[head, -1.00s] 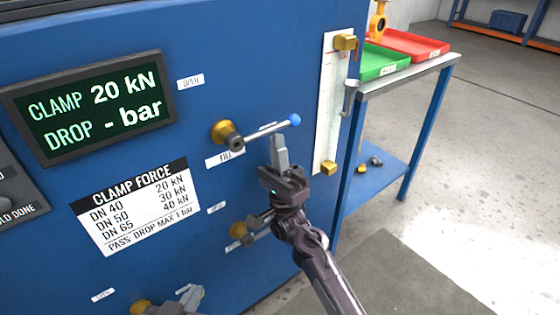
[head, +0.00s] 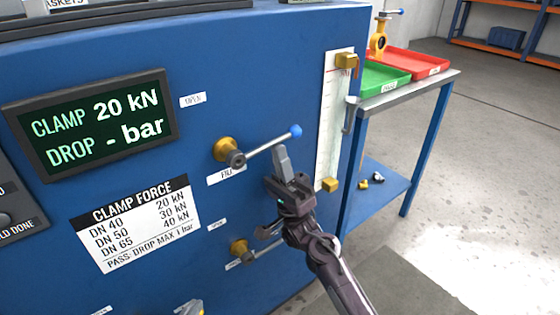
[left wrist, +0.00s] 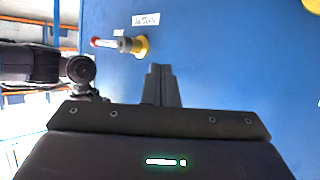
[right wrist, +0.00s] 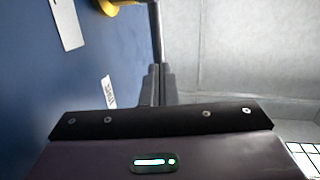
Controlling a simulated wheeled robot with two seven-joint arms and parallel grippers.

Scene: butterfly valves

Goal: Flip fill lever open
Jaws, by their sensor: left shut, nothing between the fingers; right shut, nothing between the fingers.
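The fill lever (head: 268,144) is a metal rod with a blue ball end, on a gold hub (head: 225,149) above the FILL label. It points right and tilts slightly up. My right gripper (head: 280,151) is shut and empty, its fingertips at or just below the rod near the ball end; contact is hard to tell. In the right wrist view the rod (right wrist: 157,32) runs down to the shut fingertips (right wrist: 160,72). My left gripper (left wrist: 162,72) is shut and empty, in front of the blue panel below a red-tipped lever (left wrist: 105,43). Only its tip shows in the head view.
A second gold-hubbed lever (head: 240,250) sits lower on the panel, partly behind my right gripper. A white gauge strip (head: 335,120) stands right of the fill lever. A side table carries green (head: 385,79) and red (head: 418,62) trays. The display (head: 90,122) reads CLAMP 20 kN.

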